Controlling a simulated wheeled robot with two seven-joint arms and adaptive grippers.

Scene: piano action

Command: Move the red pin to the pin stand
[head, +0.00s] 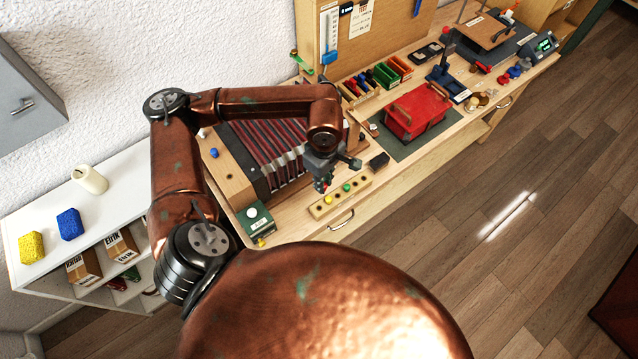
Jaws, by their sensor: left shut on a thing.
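The pin stand (318,212) is a pale wooden block with a row of dark holes near the bench's front edge. A yellow pin (328,199) and a green pin (347,187) stand in it. My left gripper (323,181) is shut on the red pin (320,187), of which only a small red part shows below the fingers. The gripper is over or just behind the stand's left half; the exact height cannot be told. My right gripper is not in view.
The piano action (270,148) with red-striped rows stands just behind the stand. A black block (378,161) lies to the right, and a green box with a white knob (256,217) to the left. A red case (417,110) sits on a dark mat further right.

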